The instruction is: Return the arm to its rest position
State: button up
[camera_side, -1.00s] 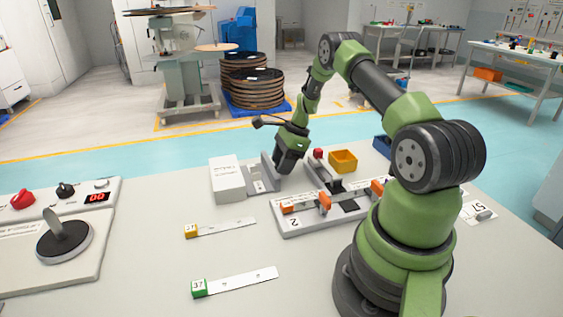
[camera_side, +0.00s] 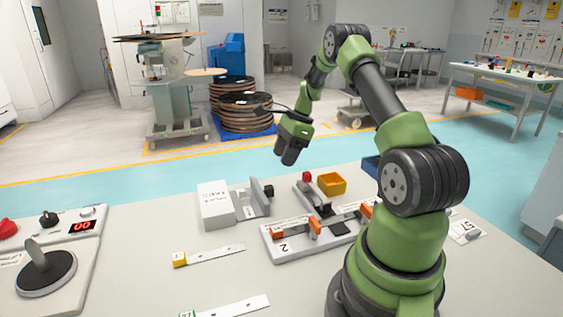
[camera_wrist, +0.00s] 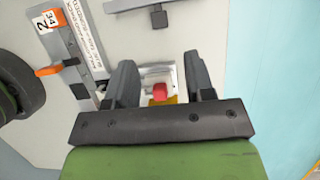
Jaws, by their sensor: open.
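My gripper (camera_side: 287,158) hangs in the air above the far edge of the table, pointing down. Its two dark fingers are apart in the wrist view (camera_wrist: 160,75), with nothing held between them. A red piece (camera_wrist: 160,91) shows in the gap, lower down and apart from the fingers. In the side view, the white box with a grey bracket (camera_side: 215,204) stands on the table below my gripper. My arm is bent, with its elbow high.
A grey fixture marked 2 (camera_side: 285,250) with orange clamps is on the table. A yellow bin (camera_side: 331,184) and a red piece (camera_side: 307,177) are behind it. Yellow-tagged strip (camera_side: 216,254) and a dial panel (camera_side: 47,270) lie left. The air around my gripper is clear.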

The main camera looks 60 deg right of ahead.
jog(key=a+r+n+t+h, duration=0.1)
jog(key=a+r+n+h, duration=0.1)
jog(key=a+r+n, duration=1.3)
jog(key=s+a+r+n+t, duration=0.1)
jog(key=s+a+r+n, duration=0.1)
jog(key=s+a+n, duration=0.2)
jog(key=s+a+r+n+t, duration=0.2)
jog(key=s+a+r+n, duration=0.1)
jog(key=s+a, duration=0.7)
jog(key=shift+s+r+n+y, duration=0.15)
jog(key=shift+s+n+y, duration=0.1)
jog(key=shift+n+y, duration=0.2)
